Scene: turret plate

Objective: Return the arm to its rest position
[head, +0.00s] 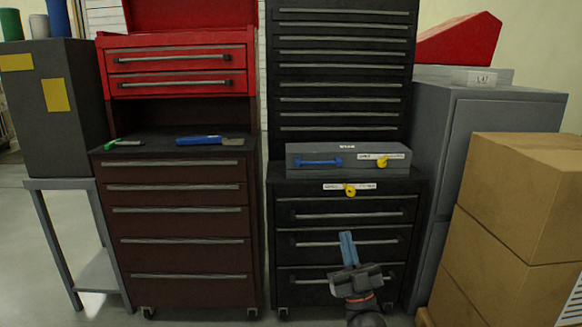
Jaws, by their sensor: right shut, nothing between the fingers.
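My right gripper (348,249) shows at the bottom centre right, in front of the lower drawers of the black tool cabinet (290,232). Its blue fingers are together and point upward, with nothing held between them. It appears apart from the drawers. My left gripper is out of view. A grey box (348,151) with a blue handle (319,162) and a yellow knob (382,161) sits on the cabinet top. A second yellow knob (350,190) is on the label strip just below it.
A dark red cabinet (180,225) at left carries a blue-handled tool (198,140) and a green-handled tool (124,143). Cardboard boxes (515,230) are stacked at right, beside a grey cabinet (500,110). A grey stand (52,184) is far left. Some floor shows at lower left.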

